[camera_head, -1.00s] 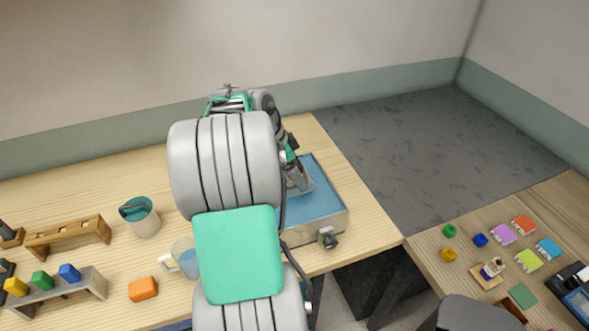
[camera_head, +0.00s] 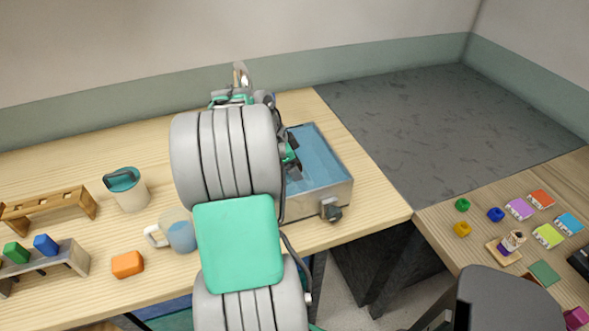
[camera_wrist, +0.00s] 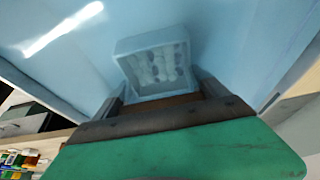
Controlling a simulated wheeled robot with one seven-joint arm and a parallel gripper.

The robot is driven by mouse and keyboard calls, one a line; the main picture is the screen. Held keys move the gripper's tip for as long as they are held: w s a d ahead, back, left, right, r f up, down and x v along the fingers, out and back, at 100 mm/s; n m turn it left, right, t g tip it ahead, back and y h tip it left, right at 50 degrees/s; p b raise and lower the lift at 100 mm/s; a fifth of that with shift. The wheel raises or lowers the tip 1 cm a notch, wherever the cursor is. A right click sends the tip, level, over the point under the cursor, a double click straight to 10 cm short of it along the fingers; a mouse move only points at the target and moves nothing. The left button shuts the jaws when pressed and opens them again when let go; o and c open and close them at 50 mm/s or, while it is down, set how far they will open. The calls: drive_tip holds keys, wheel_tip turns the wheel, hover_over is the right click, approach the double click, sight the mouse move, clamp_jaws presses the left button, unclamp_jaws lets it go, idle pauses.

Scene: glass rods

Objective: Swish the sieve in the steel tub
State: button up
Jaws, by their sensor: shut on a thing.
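The steel tub (camera_head: 344,193) stands on the table at the right end, with blue water inside. It fills most of the wrist view as pale blue (camera_wrist: 235,45). My gripper (camera_wrist: 163,92) is shut on the sieve (camera_wrist: 150,45), a small pale box with a light, dark-spotted bottom. The sieve is inside the tub's outline, over or in the water; I cannot tell how deep it sits. In the head view my arm hides the sieve and most of the gripper, which shows at the tub's left side (camera_head: 292,158).
A knob (camera_head: 331,212) sticks out of the tub's front. Left of my arm are a glass mug (camera_head: 181,237), an orange block (camera_head: 127,264), a lidded pot (camera_head: 130,190) and wooden racks (camera_head: 50,207). A second table (camera_head: 480,235) with small coloured items stands at right.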

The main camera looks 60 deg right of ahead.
drive_tip(key=shift+r, duration=0.1)
drive_tip(key=shift+w+a+b, duration=0.3)
drive_tip(key=shift+w+a, duration=1.45)
drive_tip(key=shift+s+d, duration=1.75)
drive_tip(key=shift+w+a+b, duration=0.45)
drive_tip(key=shift+w+a, duration=1.3)
drive_tip(key=shift+s+d, duration=1.75)
drive_tip(key=shift+d, duration=0.05)
wheel_tip(320, 180, up, 11)
drive_tip(key=p, duration=0.8)
drive_tip(key=shift+r, duration=0.1)
